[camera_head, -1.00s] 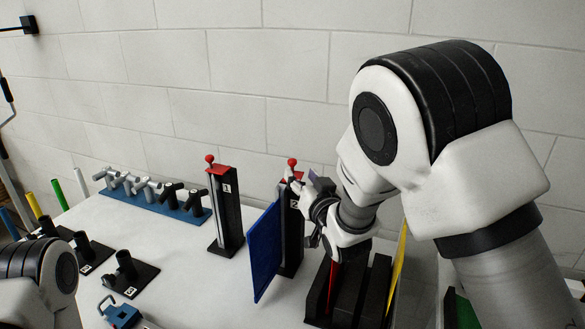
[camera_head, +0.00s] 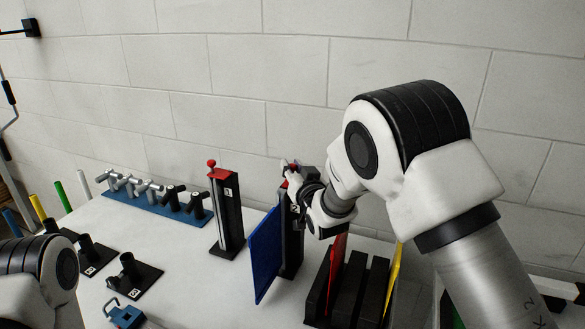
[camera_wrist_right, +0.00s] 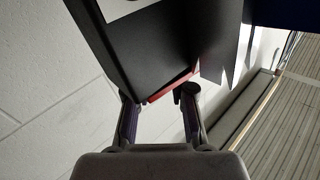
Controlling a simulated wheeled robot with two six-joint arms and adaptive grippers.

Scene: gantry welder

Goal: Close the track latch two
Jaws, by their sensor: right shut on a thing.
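Track two (camera_head: 291,240) is a tall black upright post on the white table, its "2" label partly covered by my right gripper. A red latch (camera_head: 297,178) sits at its top, mostly hidden behind the gripper. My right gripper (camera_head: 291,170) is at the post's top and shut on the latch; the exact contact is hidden. In the right wrist view the right gripper (camera_wrist_right: 160,108) has its fingers on either side of the post's end, where a red strip (camera_wrist_right: 170,87) shows. My left arm shows at the lower left, but its gripper is out of view.
A blue panel (camera_head: 264,255) stands against track two's left side. Track one (camera_head: 227,215), with a red knob on top, stands to the left. A black slotted rack (camera_head: 350,290) with red and yellow panels is in front right. A blue rack (camera_head: 150,207) is at the back left.

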